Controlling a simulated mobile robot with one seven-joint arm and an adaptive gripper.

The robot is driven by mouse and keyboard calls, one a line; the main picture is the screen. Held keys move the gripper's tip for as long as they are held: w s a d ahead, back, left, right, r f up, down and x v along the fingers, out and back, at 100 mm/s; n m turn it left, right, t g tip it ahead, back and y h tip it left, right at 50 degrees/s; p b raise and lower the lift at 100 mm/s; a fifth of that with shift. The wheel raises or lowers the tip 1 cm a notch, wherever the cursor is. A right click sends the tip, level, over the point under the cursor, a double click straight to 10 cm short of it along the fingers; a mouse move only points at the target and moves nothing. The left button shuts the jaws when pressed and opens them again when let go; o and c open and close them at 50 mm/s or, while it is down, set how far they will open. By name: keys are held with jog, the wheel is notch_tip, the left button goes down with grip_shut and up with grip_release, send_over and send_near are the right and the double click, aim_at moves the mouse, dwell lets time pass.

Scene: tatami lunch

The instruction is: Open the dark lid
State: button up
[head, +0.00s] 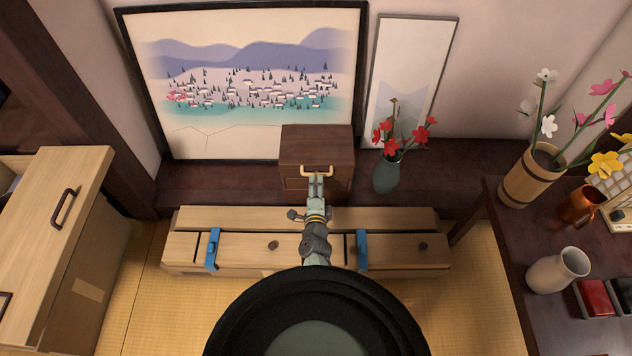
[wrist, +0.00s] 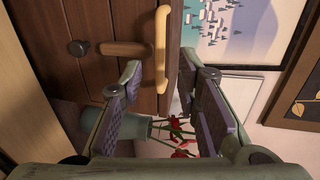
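A dark brown wooden box (head: 317,143) stands on the back shelf, and its lid looks shut. A pale yellow bar handle (head: 316,169) sits at the top front edge of the box. In the wrist view the handle (wrist: 161,50) stands upright in the picture against dark planks (wrist: 108,20). My gripper (head: 317,181) is at the front of the box, just below the handle in the head view. In the wrist view my gripper (wrist: 160,78) is open, with one finger on each side of the handle's line. I cannot tell whether a finger touches it.
A green vase (head: 386,175) with red flowers stands close right of the box. A framed landscape (head: 250,90) and a narrow panel (head: 410,80) are behind. A light wooden bench (head: 400,248) with blue straps lies below. A dark table (head: 500,230) is at right.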

jog(key=b+x, duration=0.1)
jog(key=x, duration=0.3)
jog(key=shift+c, duration=0.5)
grip_shut()
dwell(0.4)
